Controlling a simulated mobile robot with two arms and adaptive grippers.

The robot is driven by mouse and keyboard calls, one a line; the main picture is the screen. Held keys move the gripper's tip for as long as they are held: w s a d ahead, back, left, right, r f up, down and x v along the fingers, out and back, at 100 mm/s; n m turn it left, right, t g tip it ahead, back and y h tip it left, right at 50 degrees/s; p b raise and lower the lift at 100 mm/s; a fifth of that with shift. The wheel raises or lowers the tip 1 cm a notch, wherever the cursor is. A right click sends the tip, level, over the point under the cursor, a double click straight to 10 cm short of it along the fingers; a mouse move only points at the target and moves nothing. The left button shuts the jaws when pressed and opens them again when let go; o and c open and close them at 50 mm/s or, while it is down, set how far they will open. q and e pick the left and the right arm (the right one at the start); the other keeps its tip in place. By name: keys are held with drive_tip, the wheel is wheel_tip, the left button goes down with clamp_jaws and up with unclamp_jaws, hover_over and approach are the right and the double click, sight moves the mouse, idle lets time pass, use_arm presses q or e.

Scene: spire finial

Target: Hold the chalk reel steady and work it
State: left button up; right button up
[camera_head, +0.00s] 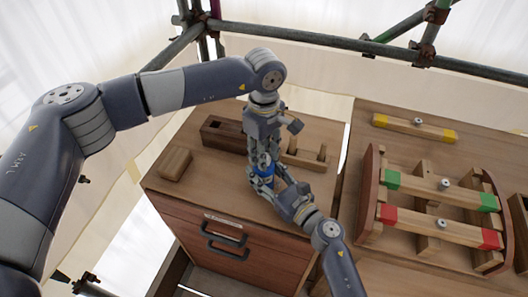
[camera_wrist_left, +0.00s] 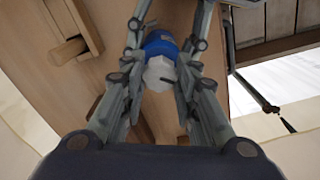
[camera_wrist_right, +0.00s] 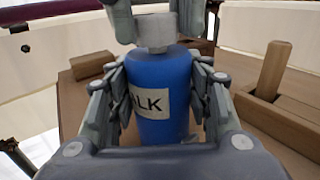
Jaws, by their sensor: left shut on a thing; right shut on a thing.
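The chalk reel is a blue cylinder (camera_wrist_right: 160,95) with a pale label reading "ALK" and a grey-white cap (camera_wrist_right: 155,32). It looks upright above the cabinet top; I cannot tell whether it touches the wood. In the head view only a bit of its blue (camera_head: 263,168) shows between my grippers. My right gripper (camera_wrist_right: 158,85) is shut on the blue body, one finger on each side. My left gripper (camera_wrist_left: 159,72) comes from above and is shut at the cap end. The reel's blue side and pale cap also show in the left wrist view.
The wooden cabinet (camera_head: 190,195) has a red-brown drawer front with dark handles. A dark slotted block (camera_head: 222,133), a small wooden block (camera_head: 174,163) and a pegged wooden piece (camera_head: 307,155) sit on it. At right is a wooden frame with green-ended (camera_head: 439,190) and red-ended bars (camera_head: 440,227).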

use_arm(q)
drive_tip(key=m, duration=0.5)
drive_tip(key=shift+a+m, duration=0.15)
drive_tip(key=shift+m, duration=0.15)
drive_tip(key=m, duration=0.4)
drive_tip(key=shift+w+m, duration=0.1)
drive_tip(key=shift+m, duration=0.6)
drive_tip(key=o, duration=1.1)
wheel_tip(320, 180, up, 12)
drive_tip(key=shift+r, duration=0.1)
